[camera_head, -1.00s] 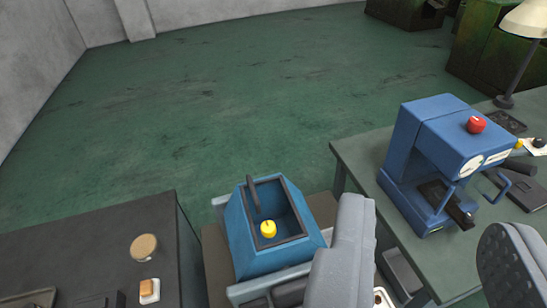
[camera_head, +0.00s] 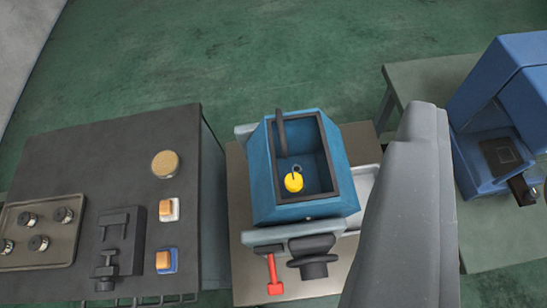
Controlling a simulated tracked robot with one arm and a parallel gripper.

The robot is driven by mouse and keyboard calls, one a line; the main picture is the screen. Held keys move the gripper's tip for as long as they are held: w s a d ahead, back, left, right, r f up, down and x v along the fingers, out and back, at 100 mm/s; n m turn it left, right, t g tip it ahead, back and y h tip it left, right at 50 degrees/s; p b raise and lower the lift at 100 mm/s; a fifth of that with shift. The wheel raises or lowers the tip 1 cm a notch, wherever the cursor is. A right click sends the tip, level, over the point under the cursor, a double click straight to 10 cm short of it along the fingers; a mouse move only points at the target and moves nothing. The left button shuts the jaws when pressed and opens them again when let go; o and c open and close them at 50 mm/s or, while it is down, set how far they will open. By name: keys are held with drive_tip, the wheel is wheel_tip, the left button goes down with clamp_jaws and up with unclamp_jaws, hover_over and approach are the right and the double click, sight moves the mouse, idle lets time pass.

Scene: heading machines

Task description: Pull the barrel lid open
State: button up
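A blue open-topped box (camera_head: 258,180) with a dark rim stands on the machine in the middle of the view. I cannot tell whether any of these is the barrel lid. One large grey finger of my gripper (camera_head: 412,170) shows at the right, apart from the box in the picture. The other finger cannot be made out. Nothing is seen held.
A dark cabinet (camera_head: 120,150) at left carries a round tan button, two orange switches and several knobs. A red lever (camera_head: 273,275) and a black knob (camera_head: 312,258) are at the machine's front. A blue machine (camera_head: 490,125) stands on a green table at right. Green floor is clear behind.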

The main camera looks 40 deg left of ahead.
drive_tip(key=w+a+f+n+g+p, duration=0.3)
drive_tip(key=w+a+f+g+p, duration=0.1)
drive_tip(key=w+a+f, duration=0.35)
drive_tip(key=n+g+p, duration=0.3)
drive_tip(key=g+p, duration=0.1)
approach(282, 135)
drive_tip(key=p+x, duration=0.2)
drive_tip(key=x, duration=0.6)
drive_tip(key=shift+p, duration=0.3)
